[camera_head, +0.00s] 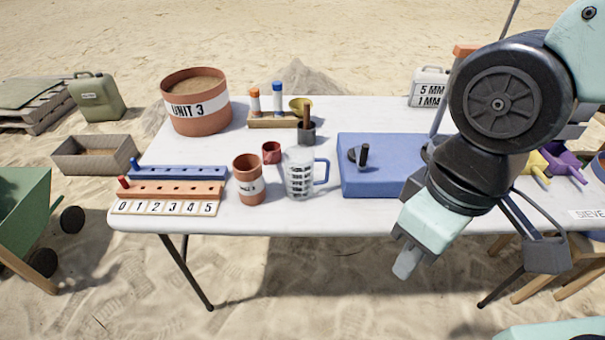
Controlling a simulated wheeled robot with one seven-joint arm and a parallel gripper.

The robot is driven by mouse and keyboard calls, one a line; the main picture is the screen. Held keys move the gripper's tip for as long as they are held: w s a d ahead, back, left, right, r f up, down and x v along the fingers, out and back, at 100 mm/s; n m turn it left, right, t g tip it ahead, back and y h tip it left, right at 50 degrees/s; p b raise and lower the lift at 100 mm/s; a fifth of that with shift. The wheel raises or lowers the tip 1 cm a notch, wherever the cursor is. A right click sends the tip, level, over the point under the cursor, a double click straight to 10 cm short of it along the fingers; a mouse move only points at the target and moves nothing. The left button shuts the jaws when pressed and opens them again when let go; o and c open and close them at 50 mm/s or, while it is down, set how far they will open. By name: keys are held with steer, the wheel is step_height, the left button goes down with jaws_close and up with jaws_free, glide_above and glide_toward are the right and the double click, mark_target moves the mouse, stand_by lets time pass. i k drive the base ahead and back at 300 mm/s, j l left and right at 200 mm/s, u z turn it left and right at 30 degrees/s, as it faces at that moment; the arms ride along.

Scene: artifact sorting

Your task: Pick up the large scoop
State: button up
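Two scoop-like tools with handles lie at the right: a yellow scoop (537,164) and a purple scoop (565,162) beside it. Their near ends point toward the front right. The purple one looks slightly bigger, but I cannot tell for sure which is the large scoop. My arm hides part of the area to their left. My gripper (408,262) hangs in front of the table's front edge, left of the scoops and apart from them. It points down and left. Its fingers overlap in this view, so their opening does not show. No held object is visible.
The white table (350,214) holds a blue box (375,180), a measuring jug (300,178), terracotta cups, peg racks (170,190) and a UNIT 3 bucket (196,108). A sign reading SIEVE (588,214) is at the right. Sand lies open in front.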

mark_target(271, 150)
steer(key=i+j+u, duration=0.7)
steer(key=i, duration=0.3)
